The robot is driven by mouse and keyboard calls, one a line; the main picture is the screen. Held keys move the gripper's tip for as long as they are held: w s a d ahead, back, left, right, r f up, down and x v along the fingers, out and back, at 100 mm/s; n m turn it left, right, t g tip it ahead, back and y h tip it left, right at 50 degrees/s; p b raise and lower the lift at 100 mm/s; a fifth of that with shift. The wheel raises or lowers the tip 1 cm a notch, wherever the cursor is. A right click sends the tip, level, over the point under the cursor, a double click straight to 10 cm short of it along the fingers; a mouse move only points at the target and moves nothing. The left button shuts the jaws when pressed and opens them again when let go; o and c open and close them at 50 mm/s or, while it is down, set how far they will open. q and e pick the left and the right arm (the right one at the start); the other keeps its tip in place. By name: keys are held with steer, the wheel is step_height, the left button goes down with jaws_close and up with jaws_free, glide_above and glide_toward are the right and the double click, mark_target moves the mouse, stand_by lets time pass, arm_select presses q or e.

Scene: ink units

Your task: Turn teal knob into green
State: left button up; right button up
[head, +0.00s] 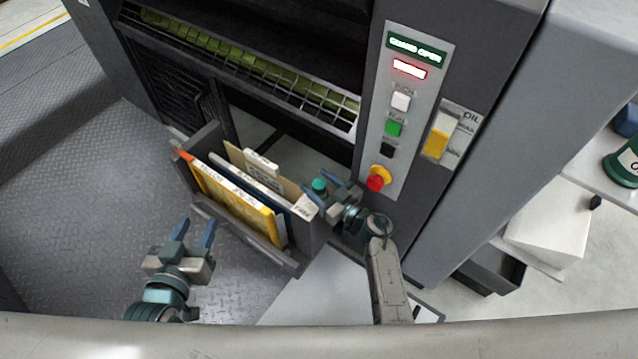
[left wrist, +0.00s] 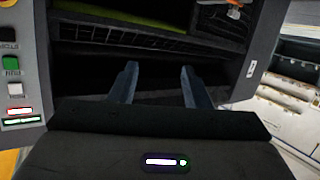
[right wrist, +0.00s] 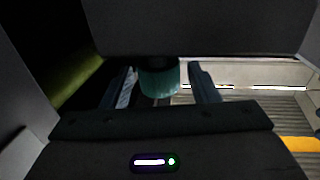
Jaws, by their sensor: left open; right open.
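The teal knob (head: 320,185) shows at the right end of the grey document bin, beside the machine front. My right gripper (head: 327,190) is open at the knob. In the right wrist view the teal knob (right wrist: 159,80) sits between the two spread fingers, with a gap visible at the right. A dark panel hides part of the knob's mount. I cannot make out a green mark or its setting. My left gripper (head: 197,228) is open and empty, in front of the bin to the left.
The grey bin (head: 284,262) holds several folders. The control panel (head: 405,165) has a lit green sign, a green button (head: 394,128) and a red emergency knob (head: 375,182). A yellow oil gauge (head: 435,144) is at right. The plate floor (head: 80,200) at left is clear.

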steer(key=c, duration=0.9)
steer(key=n+g+y+p, duration=0.2)
steer(key=p, duration=0.1)
steer(key=shift+r, duration=0.15)
steer(key=shift+c, duration=0.2)
steer(key=shift+g+p, duration=0.5)
arm_select(q)
steer(key=s+f+g, duration=0.5)
steer(key=s+g, duration=0.2)
steer(key=shift+a+m+g+y, duration=0.15)
steer(key=shift+m+g+y, duration=0.15)
arm_select(e)
steer(key=shift+n+g+y, duration=0.4)
steer(key=shift+n, duration=0.1)
arm_select(q)
steer(key=shift+s+f, duration=0.1)
steer(key=shift+s, duration=0.05)
arm_select(e)
steer(key=o, duration=0.9)
steer(key=shift+o, duration=0.2)
